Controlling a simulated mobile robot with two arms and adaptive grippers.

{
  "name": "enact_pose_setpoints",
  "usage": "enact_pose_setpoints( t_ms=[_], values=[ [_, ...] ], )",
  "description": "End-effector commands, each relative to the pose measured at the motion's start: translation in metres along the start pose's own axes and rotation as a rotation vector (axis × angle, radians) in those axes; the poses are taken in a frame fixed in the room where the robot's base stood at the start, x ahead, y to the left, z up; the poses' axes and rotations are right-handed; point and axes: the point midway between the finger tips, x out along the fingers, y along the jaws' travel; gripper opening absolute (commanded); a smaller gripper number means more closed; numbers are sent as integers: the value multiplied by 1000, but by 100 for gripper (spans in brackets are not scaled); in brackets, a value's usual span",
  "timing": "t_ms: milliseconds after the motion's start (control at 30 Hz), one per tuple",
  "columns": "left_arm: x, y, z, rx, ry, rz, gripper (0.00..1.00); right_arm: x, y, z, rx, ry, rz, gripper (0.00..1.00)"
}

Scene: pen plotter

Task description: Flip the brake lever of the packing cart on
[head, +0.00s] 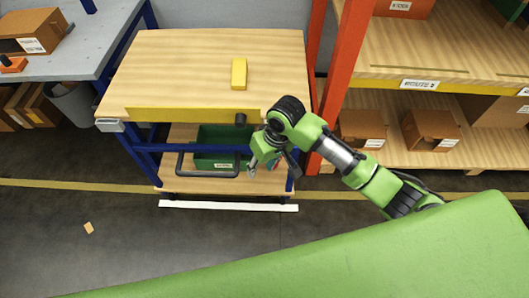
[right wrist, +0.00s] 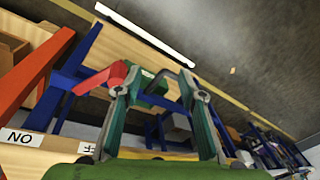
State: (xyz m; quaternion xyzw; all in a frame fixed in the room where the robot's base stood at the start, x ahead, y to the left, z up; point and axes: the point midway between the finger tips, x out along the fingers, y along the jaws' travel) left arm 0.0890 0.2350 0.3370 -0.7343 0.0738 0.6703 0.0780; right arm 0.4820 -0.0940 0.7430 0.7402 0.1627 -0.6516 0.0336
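The packing cart (head: 200,65) has a wooden top, a yellow front edge and a blue frame. My right gripper (head: 262,164) points down at the cart's front right, below the top. In the right wrist view, my right gripper (right wrist: 154,84) has its two fingers spread with a clear gap. A red lever (right wrist: 98,80), seemingly the brake lever, shows beside the left finger, its end overlapping that fingertip in the picture. I cannot tell whether they touch. In the head view the lever is hidden behind the gripper and arm. My left gripper is not in view.
A yellow block (head: 239,74) lies on the cart top. A green crate (head: 212,146) sits on the lower shelf behind a dark handle (head: 207,175). An orange-posted shelf (head: 345,60) stands close on the right. A white strip (head: 228,206) lies on the floor in front.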

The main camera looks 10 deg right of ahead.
Motion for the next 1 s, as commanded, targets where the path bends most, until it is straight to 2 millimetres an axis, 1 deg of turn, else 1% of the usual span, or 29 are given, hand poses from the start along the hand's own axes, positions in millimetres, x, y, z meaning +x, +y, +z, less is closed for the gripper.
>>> enact_pose_setpoints(
  t_ms=[33, 100, 167, 300, 400, 500, 567, 667, 767, 1000],
  values=[
    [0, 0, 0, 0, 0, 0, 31, -10, 6, -6, 0, -12, 19, 37],
    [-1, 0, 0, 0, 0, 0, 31, -24, 11, -13, 4, -33, 38, 37],
    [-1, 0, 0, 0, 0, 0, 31, -37, 17, -19, 10, -53, 61, 37],
    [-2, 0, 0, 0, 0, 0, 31, -70, 34, -30, 33, -99, 118, 37],
    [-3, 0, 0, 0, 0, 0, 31, -88, 43, -33, 53, -126, 150, 37],
    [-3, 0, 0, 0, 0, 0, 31, -96, 48, -34, 64, -142, 166, 37],
    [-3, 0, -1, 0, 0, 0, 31, -96, 49, -33, 67, -146, 170, 37],
    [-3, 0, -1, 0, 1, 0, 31, -87, 51, -31, 69, -150, 171, 37],
    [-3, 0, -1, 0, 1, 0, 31, -71, 53, -28, 68, -151, 169, 37],
    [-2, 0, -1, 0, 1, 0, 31, -20, 61, -20, 68, -149, 170, 37]
  ],
)
